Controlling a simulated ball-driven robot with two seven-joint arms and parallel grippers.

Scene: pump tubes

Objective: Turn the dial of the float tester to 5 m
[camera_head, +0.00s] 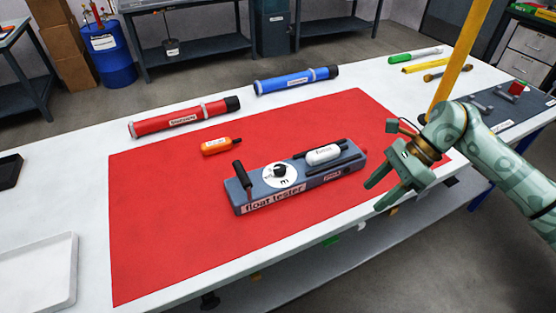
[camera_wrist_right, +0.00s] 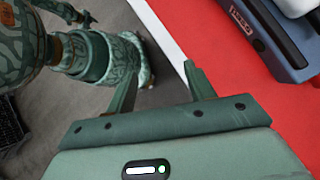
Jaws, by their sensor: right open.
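The float tester (camera_head: 300,181) is a blue-grey box on the red mat (camera_head: 150,235), with its name on the front face. Its white round dial (camera_head: 280,176) with a black knob is on the top left; the marks are too small to read. A black lever (camera_head: 242,176) stands at its left end. A white float (camera_head: 323,154) lies in the cradle on its right. My right gripper (camera_head: 372,195) is open and empty, to the right of the tester and apart from it. The right wrist view shows the jaws apart (camera_wrist_right: 158,80) and the tester's end (camera_wrist_right: 270,35). My left gripper is not in view.
An orange float (camera_head: 221,146) lies behind the tester. A red tube (camera_head: 184,117) and a blue tube (camera_head: 296,81) lie along the back of the table. A white tray (camera_head: 38,275) is at the front left. A yellow post (camera_head: 462,50) rises behind my right arm. The mat's left half is clear.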

